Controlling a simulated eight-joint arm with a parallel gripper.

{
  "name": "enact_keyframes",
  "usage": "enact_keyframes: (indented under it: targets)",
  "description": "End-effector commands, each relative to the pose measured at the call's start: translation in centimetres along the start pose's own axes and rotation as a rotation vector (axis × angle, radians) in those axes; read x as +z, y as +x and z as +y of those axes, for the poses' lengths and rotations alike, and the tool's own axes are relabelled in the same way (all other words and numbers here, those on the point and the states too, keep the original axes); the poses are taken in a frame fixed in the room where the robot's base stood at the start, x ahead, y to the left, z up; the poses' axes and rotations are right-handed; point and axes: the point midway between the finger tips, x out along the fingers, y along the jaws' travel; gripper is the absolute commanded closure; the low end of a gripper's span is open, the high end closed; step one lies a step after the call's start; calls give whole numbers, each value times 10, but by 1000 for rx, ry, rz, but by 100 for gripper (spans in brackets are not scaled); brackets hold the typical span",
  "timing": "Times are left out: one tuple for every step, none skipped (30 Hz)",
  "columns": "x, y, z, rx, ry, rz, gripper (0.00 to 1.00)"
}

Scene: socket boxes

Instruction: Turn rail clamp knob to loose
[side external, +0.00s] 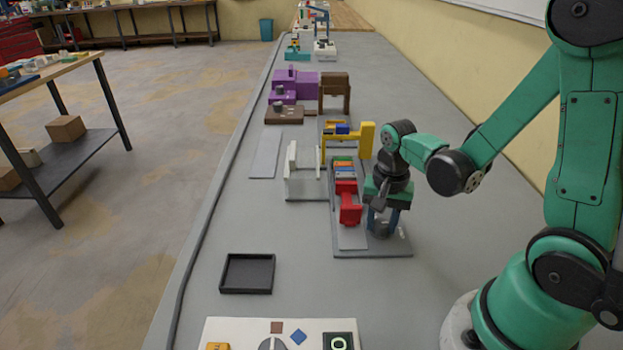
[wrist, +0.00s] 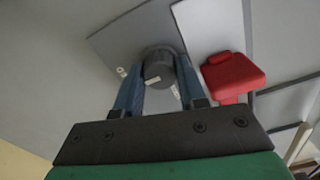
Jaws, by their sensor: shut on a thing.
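The rail clamp knob (wrist: 158,68) is a dark grey round knob with a pale mark on its top. It stands on the grey base plate (side external: 345,252). In the wrist view my gripper (wrist: 160,72) has its two blue fingers on either side of the knob, shut on it. In the side view my gripper (side external: 381,224) points down at the right part of the plate, and the knob is mostly hidden behind the fingers. A small pale mark (wrist: 121,72) lies on the plate left of the knob. Which setting the knob's mark faces, I cannot tell.
A red block (side external: 349,203) stands on the rail close to the left of my gripper. A yellow bracket (side external: 366,140) and white upright panels (side external: 292,165) are behind. A black tray (side external: 247,273) sits front left. The bench right of the plate is clear.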

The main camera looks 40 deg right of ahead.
Motion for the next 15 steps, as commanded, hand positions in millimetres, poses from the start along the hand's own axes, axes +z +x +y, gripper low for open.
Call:
enact_keyframes:
  targets:
    - [0,0,0,1,-2,0,100]
    - [0,0,0,1,-5,0,100]
    - [0,0,0,1,-10,0,100]
    - [0,0,0,1,-16,0,100]
    - [0,0,0,1,-23,0,100]
    - [0,0,0,1,-34,0,100]
    - [0,0,0,1,-44,0,100]
    - [0,0,0,2,-58,0,100]
    - [0,0,0,2,-76,0,100]
    - [0,0,0,2,-93,0,100]
    - [0,0,0,2,-110,0,100]
    - [0,0,0,2,-137,0,100]
    - [0,0,0,2,-159,0,100]
    - [0,0,0,2,-182,0,100]
    - [0,0,0,2,-215,0,100]
